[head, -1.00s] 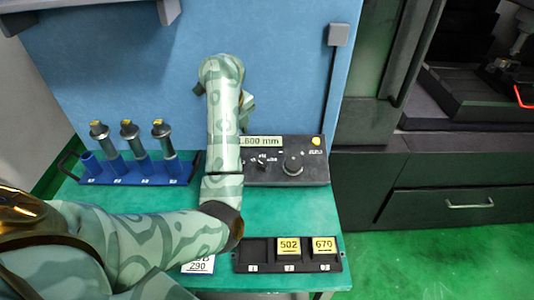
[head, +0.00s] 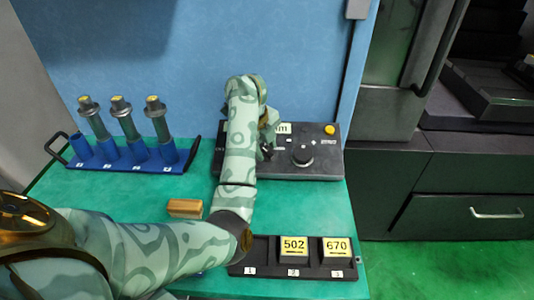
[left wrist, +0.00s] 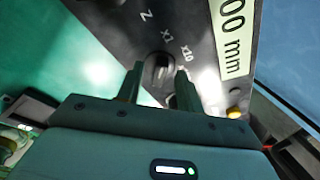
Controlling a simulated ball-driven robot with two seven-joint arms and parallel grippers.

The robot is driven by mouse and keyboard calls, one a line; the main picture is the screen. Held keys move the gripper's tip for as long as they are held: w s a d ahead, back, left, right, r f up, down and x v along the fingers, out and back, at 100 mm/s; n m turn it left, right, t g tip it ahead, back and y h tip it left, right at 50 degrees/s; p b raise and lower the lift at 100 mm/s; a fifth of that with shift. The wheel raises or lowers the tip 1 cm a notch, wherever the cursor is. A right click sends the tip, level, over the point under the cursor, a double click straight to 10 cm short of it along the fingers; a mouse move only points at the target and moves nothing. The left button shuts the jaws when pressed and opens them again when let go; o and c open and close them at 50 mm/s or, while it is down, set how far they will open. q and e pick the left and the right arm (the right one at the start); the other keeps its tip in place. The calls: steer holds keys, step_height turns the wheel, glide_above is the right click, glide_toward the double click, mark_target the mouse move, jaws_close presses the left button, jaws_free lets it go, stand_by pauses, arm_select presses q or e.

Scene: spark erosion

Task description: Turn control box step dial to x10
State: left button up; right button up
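The dark control box (head: 325,165) stands at the back of the green table; the left wrist view also shows its face (left wrist: 120,20). The small step dial (left wrist: 158,68) is in the left wrist view, near printed marks including x1 and x10. Its exact pointing direction is hard to tell. My left gripper (left wrist: 157,80) is open, with one finger on each side of the dial; I cannot tell whether they touch it. In the head view my left gripper (head: 268,135) is over the left part of the box and partly hides the display and dial. My right gripper is not in view.
A larger round knob (head: 302,154) and a yellow button (head: 329,129) are on the box. A blue rack (head: 130,160) with several cylindrical holders stands left. A black tray (head: 262,252) with tiles 502 and 670 lies in front. A wooden block (head: 185,208) lies beside my arm.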

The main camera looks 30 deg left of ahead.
arm_select(q)
steer(key=shift+f, duration=0.15)
jaws_close()
steer(key=shift+w+d+r+m+g+p, duration=0.1)
steer(key=shift+r+m+g+p, duration=0.15)
steer(key=shift+m+p, duration=0.65)
steer(key=shift+w+m+g+p, duration=0.1)
steer(key=shift+m+g+p, duration=0.25)
steer(key=shift+m+p, duration=0.75)
steer(key=m+p, duration=0.1)
steer(key=m, duration=0.2)
steer(key=shift+w+d+g+y+p, duration=0.1)
steer(key=shift+g+y+p, duration=0.2)
steer(key=shift+y, duration=0.1)
steer(key=shift+f+m+p, duration=0.15)
steer(key=shift+m+p, duration=0.4)
steer(key=shift+m, duration=0.55)
steer(key=shift+y, duration=0.3)
